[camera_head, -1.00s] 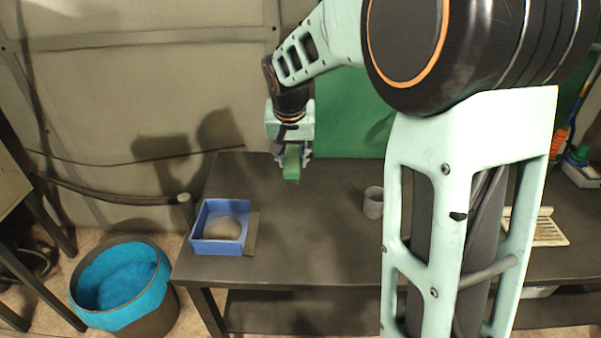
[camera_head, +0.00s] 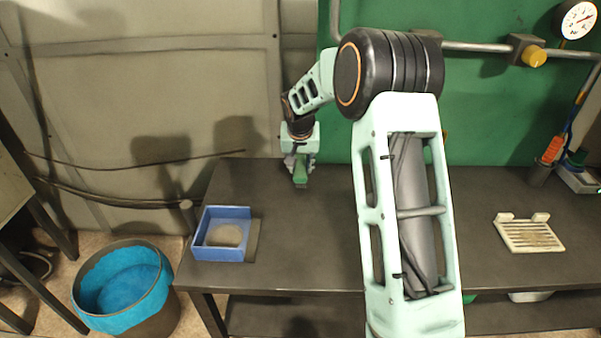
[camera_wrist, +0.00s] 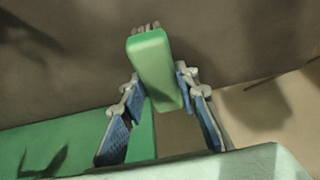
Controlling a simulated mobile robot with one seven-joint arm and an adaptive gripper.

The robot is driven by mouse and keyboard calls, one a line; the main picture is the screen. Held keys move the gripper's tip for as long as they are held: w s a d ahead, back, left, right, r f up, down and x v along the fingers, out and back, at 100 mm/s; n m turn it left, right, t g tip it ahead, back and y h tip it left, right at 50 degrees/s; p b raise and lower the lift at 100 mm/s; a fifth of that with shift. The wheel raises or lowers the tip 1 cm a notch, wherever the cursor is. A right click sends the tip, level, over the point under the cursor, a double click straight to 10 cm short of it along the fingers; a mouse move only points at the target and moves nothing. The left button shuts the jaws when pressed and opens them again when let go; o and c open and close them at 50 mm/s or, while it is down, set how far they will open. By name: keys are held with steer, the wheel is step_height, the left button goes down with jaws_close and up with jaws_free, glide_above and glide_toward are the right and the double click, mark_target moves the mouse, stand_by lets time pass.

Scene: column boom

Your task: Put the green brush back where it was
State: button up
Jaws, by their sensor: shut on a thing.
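The green brush (camera_wrist: 153,68) is held between the two blue-padded fingers of my gripper (camera_wrist: 163,95) in the wrist view. Its grey bristles show at the end away from the gripper. In the head view my gripper (camera_head: 300,168) is shut on the green brush (camera_head: 300,178), over the back left part of the dark table (camera_head: 300,225). The brush appears to be above the table top, but I cannot tell the gap exactly.
A blue box (camera_head: 222,253) with a grey thing inside stands at the table's left. A white slatted rack (camera_head: 530,235) lies at the right, near a grey holder with tools (camera_head: 541,172). A blue-lined bin (camera_head: 122,290) stands on the floor. The table's middle is partly behind my arm.

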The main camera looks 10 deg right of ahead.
steer(key=shift+f, duration=1.6)
steer(key=o, duration=1.2)
steer(key=shift+s+r, duration=0.1)
steer(key=shift+r, duration=0.35)
steer(key=v, duration=1.1)
steer(key=shift+a+r+b, duration=0.1)
steer(key=shift+r+b, duration=0.1)
steer(key=shift+b, duration=0.1)
